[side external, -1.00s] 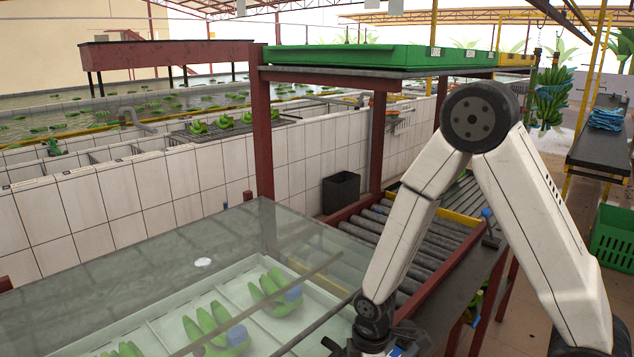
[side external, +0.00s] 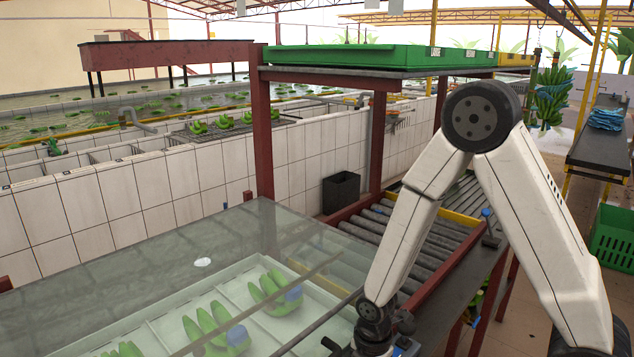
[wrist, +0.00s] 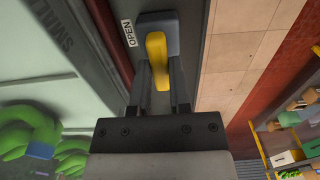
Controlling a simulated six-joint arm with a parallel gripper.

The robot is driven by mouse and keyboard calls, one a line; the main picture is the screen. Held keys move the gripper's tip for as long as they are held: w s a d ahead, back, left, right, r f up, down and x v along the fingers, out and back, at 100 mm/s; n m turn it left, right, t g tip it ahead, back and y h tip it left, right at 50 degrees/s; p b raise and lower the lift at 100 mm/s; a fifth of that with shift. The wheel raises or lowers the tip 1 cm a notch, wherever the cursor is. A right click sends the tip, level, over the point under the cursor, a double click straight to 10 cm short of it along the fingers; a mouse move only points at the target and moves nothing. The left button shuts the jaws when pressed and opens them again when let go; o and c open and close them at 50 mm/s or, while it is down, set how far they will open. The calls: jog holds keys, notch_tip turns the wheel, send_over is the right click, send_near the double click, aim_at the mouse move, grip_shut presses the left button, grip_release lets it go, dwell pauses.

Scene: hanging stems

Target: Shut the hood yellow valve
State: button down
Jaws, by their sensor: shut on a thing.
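The yellow valve handle (wrist: 157,62) shows in the wrist view, standing out from a blue-grey valve body (wrist: 172,32) on a dark strip. A white label reading OPEN (wrist: 129,33) is just left of the valve body. My gripper (wrist: 160,84) is shut on the handle, with one finger on each side of it.
A glass hood (side external: 150,260) covers a pale tray (side external: 155,335) holding green banana clusters (side external: 215,328). A roller conveyor (side external: 400,240) runs behind my arm. A green tray (side external: 380,56) rests on the shelf above. A tiled wall (side external: 110,205) stands behind.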

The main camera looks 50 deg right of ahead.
dwell(0.4)
jog(key=c, duration=0.6)
grip_release()
jog(key=shift+o, duration=0.2)
jog(key=shift+r, duration=0.15)
jog(key=shift+r, duration=3.75)
